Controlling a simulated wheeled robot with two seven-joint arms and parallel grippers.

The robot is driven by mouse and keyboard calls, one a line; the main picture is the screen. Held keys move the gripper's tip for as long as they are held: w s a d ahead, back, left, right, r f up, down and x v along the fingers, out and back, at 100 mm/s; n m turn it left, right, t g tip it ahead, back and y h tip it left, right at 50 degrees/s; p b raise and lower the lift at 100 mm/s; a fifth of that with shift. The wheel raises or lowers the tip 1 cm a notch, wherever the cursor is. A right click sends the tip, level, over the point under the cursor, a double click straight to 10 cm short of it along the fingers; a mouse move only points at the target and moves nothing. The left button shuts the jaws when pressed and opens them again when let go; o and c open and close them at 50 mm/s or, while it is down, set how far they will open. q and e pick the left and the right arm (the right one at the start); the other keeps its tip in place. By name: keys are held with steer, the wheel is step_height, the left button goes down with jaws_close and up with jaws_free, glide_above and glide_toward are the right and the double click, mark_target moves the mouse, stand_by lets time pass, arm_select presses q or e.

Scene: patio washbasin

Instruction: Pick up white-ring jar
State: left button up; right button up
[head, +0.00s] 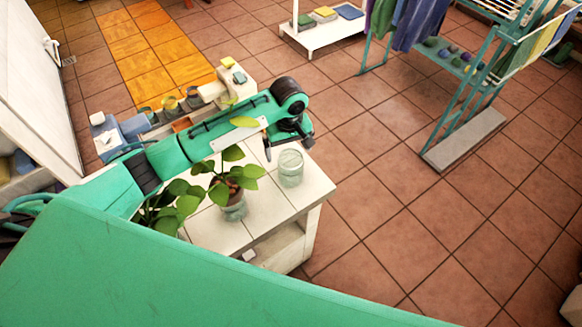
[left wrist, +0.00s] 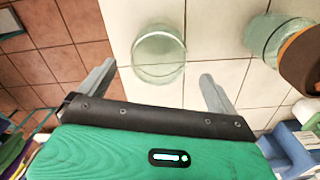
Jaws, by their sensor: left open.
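A clear glass jar (head: 290,168) with a pale rim stands upright near the right edge of the white tiled counter (head: 272,197). I take it to be the white-ring jar. My left gripper (head: 287,146) is open and empty just behind the jar. In the left wrist view the jar (left wrist: 158,52) shows from above, ahead of and roughly between the spread fingers of the left gripper (left wrist: 157,76), with no contact visible. My right gripper is in neither view.
A leafy plant in a pot (head: 233,208) stands left of the jar; its glass base (left wrist: 263,38) shows in the wrist view. Small containers (head: 170,104) line the counter's back. A green drying rack (head: 470,95) stands at the right, with open tiled floor between.

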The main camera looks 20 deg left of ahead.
mark_target(290, 162)
arm_select(q)
step_height(290, 162, down, 2)
steer(key=shift+s+d+p, duration=0.1)
steer(key=shift+p, duration=0.4)
step_height(290, 162, down, 4)
steer(key=shift+d+r+p, duration=0.1)
steer(key=shift+r+p, duration=0.15)
steer(key=shift+p, duration=0.2)
steer(key=shift+f, duration=0.2)
steer(key=c, duration=1)
steer(key=shift+c, duration=0.4)
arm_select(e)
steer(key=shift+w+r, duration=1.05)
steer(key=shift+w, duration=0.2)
